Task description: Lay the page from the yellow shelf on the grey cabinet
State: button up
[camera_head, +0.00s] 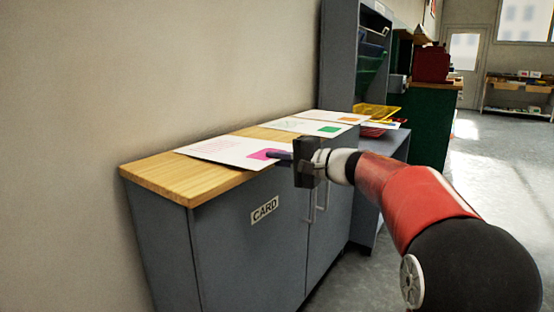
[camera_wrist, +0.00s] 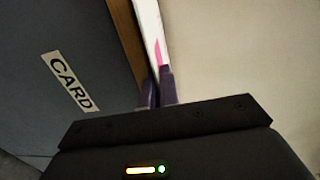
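A white page with a pink patch (camera_head: 228,151) lies nearly flat over the wooden top of the grey cabinet (camera_head: 243,240), which bears a CARD label. Its near corner reaches the front edge of the top. My gripper (camera_head: 280,155) is at that corner, with its dark fingers close together on it. In the wrist view my gripper (camera_wrist: 158,90) shows one finger on each side of the thin page edge (camera_wrist: 152,35), beside the wooden edge. The fingertips' contact is partly hidden. A yellow tray (camera_head: 377,110) sits behind, on the shelf unit.
A page with a green patch (camera_head: 305,127) and one with an orange patch (camera_head: 338,117) lie further along the top. A tall grey shelf unit (camera_head: 340,60) and a green cabinet (camera_head: 430,125) stand beyond. A wall runs behind; open floor (camera_head: 480,200) is at right.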

jog(key=o, duration=1.2)
jog(key=s+d+f, duration=0.1)
jog(key=s+d+b, duration=0.1)
jog(key=d, duration=0.1)
jog(key=shift+s+f, duration=0.1)
jog(key=shift+f, duration=0.3)
jog(key=b+v, duration=0.1)
jog(key=v, duration=0.4)
jog(key=shift+s+r+b, duration=0.15)
jog(key=shift+b, duration=0.2)
jog(key=r+p, duration=0.1)
jog(key=s+d+r+p, duration=0.1)
jog(key=r, duration=0.1)
jog(key=d+r+p, duration=0.1)
jog(key=r, duration=0.1)
jog(key=shift+s+d, duration=0.1)
jog(key=shift+s, duration=0.3)
